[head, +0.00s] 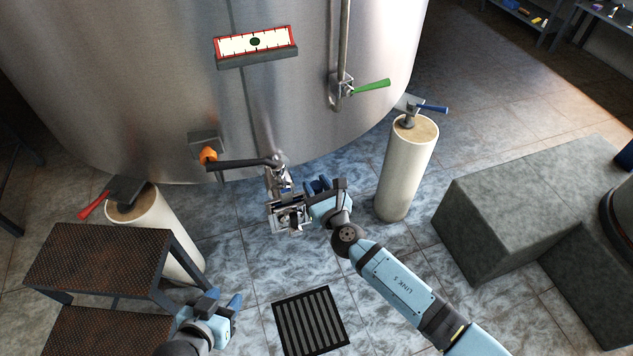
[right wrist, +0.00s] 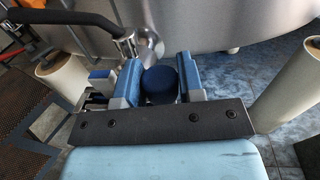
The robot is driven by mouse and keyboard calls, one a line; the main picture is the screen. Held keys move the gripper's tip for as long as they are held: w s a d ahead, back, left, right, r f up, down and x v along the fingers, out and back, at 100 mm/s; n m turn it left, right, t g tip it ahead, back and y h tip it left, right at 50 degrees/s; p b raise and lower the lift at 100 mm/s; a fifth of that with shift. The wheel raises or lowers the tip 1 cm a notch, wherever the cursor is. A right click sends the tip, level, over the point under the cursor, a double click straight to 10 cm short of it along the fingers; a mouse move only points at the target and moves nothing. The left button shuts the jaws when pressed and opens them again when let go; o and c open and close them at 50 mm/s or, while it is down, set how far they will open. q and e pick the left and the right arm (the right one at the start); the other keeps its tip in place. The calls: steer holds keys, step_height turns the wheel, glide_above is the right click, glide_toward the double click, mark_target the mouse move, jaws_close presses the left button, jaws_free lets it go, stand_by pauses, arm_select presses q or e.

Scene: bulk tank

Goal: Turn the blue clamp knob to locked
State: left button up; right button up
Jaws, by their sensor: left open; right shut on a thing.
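The blue clamp knob (right wrist: 161,84) is round and dark blue, between the two blue fingers of my right gripper (right wrist: 160,78) in the right wrist view. The fingers are shut on its sides. In the head view, my right gripper (head: 322,187) is at the right side of the metal clamp fitting (head: 289,213), below the tank outlet; I cannot make out the knob there, nor any locked mark. My left gripper (head: 224,303) is open and empty at the lower left, away from the clamp.
The steel tank (head: 150,80) fills the back. White posts carry red (head: 93,206) and blue (head: 432,109) handles. Rusty steps (head: 100,254) stand left, grey blocks (head: 510,210) right. A floor grate (head: 311,321) lies in front.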

stand_by(0.4)
steer(key=o, duration=0.9)
steer(key=shift+d, duration=0.1)
